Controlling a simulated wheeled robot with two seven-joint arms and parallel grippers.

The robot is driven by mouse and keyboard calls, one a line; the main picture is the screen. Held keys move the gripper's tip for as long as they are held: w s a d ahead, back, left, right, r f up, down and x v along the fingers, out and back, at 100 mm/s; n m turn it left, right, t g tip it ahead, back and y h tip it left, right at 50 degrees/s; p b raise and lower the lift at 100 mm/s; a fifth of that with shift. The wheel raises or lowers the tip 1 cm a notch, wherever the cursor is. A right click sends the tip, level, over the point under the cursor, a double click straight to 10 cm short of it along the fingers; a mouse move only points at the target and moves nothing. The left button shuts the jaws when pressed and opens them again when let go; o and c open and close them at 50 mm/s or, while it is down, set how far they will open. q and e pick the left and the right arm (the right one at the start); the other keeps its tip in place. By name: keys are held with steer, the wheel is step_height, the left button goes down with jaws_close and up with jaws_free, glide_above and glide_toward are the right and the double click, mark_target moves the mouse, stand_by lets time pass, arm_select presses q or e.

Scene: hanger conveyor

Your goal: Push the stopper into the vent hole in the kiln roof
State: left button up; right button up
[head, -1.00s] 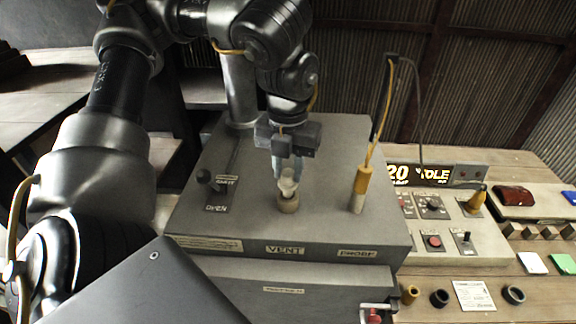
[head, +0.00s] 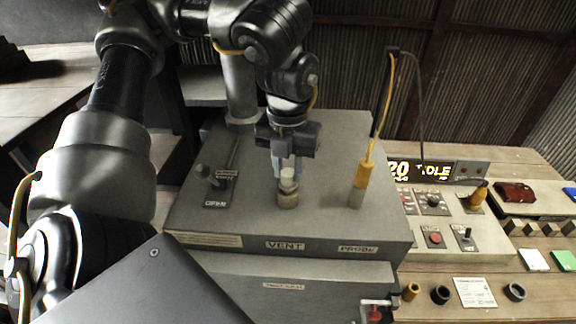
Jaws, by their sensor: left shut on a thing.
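The grey kiln (head: 330,160) stands in the middle of the head view, with a label reading VENT on its front edge. The stopper's lower end is at the collar's mouth. I cannot tell how deep it sits, as the fingers and collar hide part of it. My right gripper is not in view.
A yellow probe (head: 362,182) with a cable stands upright on the roof, right of the vent. A lever (head: 212,178) sits left of it. A control panel (head: 435,232) with a lit display (head: 420,172) is at the right. Small rings and cards lie on the bench in front.

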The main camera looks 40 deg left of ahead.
mark_target(288, 172)
arm_select(q)
steer(key=shift+f+b, duration=0.55)
steer(key=shift+f, duration=0.3)
stand_by(0.7)
steer(key=o, duration=0.8)
steer(key=shift+c, duration=0.2)
steer(key=shift+o, duration=0.4)
steer(key=o, duration=0.5)
step_height(288, 172, up, 11)
steer(key=shift+f, duration=0.1)
